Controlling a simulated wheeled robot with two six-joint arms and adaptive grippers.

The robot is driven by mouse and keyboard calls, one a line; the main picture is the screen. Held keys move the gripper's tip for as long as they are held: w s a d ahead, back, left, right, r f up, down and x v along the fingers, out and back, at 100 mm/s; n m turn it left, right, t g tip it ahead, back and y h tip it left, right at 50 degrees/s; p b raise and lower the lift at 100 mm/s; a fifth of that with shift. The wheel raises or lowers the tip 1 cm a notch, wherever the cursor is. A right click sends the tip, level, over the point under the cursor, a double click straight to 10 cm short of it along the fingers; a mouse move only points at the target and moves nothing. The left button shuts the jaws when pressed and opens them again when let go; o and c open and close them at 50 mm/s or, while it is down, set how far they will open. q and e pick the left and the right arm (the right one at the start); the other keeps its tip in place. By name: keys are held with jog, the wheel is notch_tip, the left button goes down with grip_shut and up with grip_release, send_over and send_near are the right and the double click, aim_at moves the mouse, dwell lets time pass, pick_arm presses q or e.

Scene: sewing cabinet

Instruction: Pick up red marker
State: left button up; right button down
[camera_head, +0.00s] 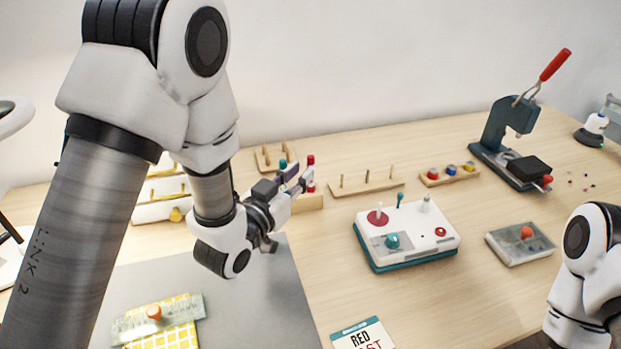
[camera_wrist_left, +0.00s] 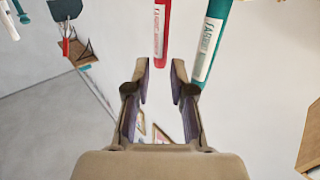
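A red marker (camera_head: 311,172) stands upright in a wooden holder (camera_head: 310,203), and a teal marker (camera_head: 283,163) shows near it, partly hidden by my left gripper (camera_head: 292,180). In the left wrist view the red marker (camera_wrist_left: 162,30) lies just beyond the fingertips, roughly in line with the gap between them. The teal marker (camera_wrist_left: 212,40) is to its right, beyond the right finger. My left gripper (camera_wrist_left: 160,70) is open, with nothing between its fingers. My right arm shows at the right edge of the head view, but its gripper is out of frame.
A wooden peg rack (camera_head: 367,184) and a small spool tray (camera_head: 450,175) stand to the right. A white and teal machine (camera_head: 408,232), a grey box (camera_head: 521,243) and a press (camera_head: 505,140) are farther right. A grey mat (camera_head: 250,300) holds yellow checked cloth (camera_head: 165,338).

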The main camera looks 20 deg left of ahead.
aim_at(308, 164)
pick_arm(q)
jog(key=x, duration=0.5)
jog(key=shift+w, duration=0.1)
grip_shut()
jog(key=shift+r, duration=0.1)
